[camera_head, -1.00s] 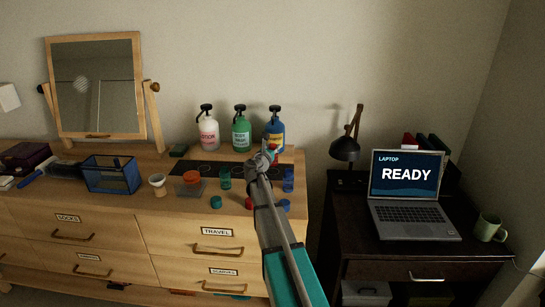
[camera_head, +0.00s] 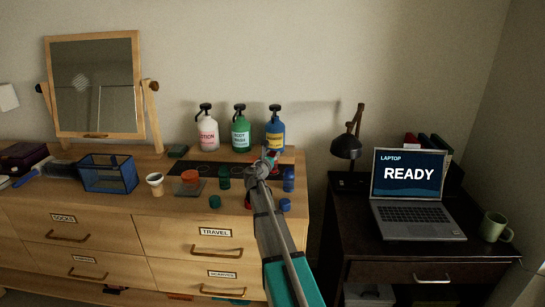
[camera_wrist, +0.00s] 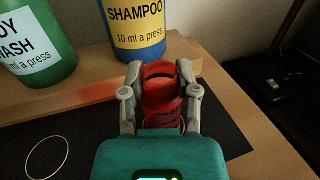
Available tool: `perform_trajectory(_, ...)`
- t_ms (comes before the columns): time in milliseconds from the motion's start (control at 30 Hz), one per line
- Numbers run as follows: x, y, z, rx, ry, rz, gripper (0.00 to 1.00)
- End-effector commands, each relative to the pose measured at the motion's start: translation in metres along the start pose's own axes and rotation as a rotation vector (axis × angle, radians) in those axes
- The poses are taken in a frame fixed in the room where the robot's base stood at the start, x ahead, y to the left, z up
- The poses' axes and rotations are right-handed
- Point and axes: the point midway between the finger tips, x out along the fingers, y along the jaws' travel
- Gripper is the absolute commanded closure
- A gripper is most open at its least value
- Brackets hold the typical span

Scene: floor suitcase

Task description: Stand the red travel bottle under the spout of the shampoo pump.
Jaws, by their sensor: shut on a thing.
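My gripper (camera_wrist: 160,78) is shut on the red travel bottle (camera_wrist: 161,96), with a grey finger on each side of it. In the head view, my gripper (camera_head: 264,164) hides most of the bottle. The shampoo pump (camera_head: 275,131), blue with a yellow label and black pump head, stands at the back right of the dresser. In the wrist view, the shampoo pump (camera_wrist: 138,36) is just beyond the bottle, slightly left. Its spout is outside the wrist view. I cannot tell whether the bottle's base touches the surface.
Green body wash (camera_head: 241,133) and white lotion (camera_head: 208,133) pumps stand left of the shampoo. Green (camera_head: 224,178) and blue (camera_head: 288,180) travel bottles stand in front of the dark marked strip (camera_head: 194,169). Loose caps lie near the front edge.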

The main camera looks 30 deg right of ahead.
Motion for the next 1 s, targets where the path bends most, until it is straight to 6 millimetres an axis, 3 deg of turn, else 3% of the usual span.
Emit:
perform_trajectory(200, 0.0000, 0.0000, -0.0039, 0.000, 0.000, 0.000, 0.92)
perform_trajectory(233, 0.0000, 0.0000, -0.0037, 0.000, 0.000, 0.000, 0.57)
perform_trajectory(400, 0.0000, 0.0000, -0.0028, 0.000, 0.000, 0.000, 0.26)
perform_trajectory(1000, -0.0020, -0.0002, 0.0010, 0.000, 0.000, 0.000, 0.25)
